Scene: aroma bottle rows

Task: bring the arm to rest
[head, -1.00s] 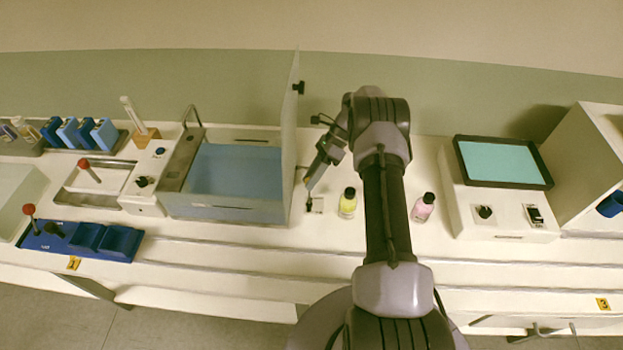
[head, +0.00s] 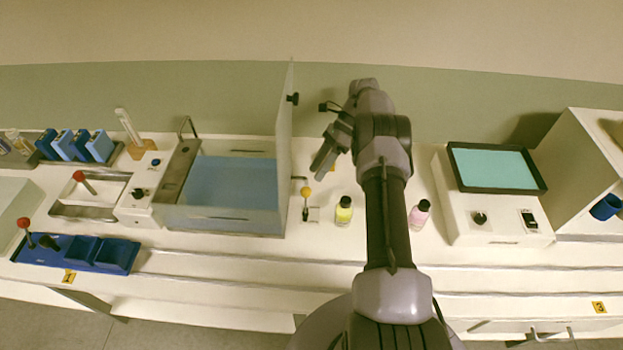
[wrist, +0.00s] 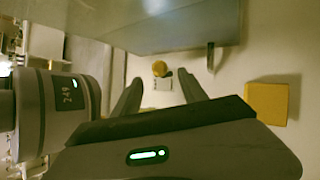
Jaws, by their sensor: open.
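My gripper (head: 322,170) is in the air above the bench, to the right of the raised clear panel of the blue-floored box. In the wrist view its two fingers (wrist: 158,88) are spread apart with nothing between them. Beyond the fingertips stands a small lever with a yellow ball knob (head: 306,191), apart from the gripper; the knob also shows in the wrist view (wrist: 160,68). My arm reaches forward over the bench, bent at the elbow.
A yellow bottle (head: 344,212) and a pink bottle (head: 419,214) stand on the bench either side of my arm. The upright panel (head: 287,150) is close on the left. A device with a teal screen (head: 495,168) stands at right. A yellow block (wrist: 267,101) shows in the wrist view.

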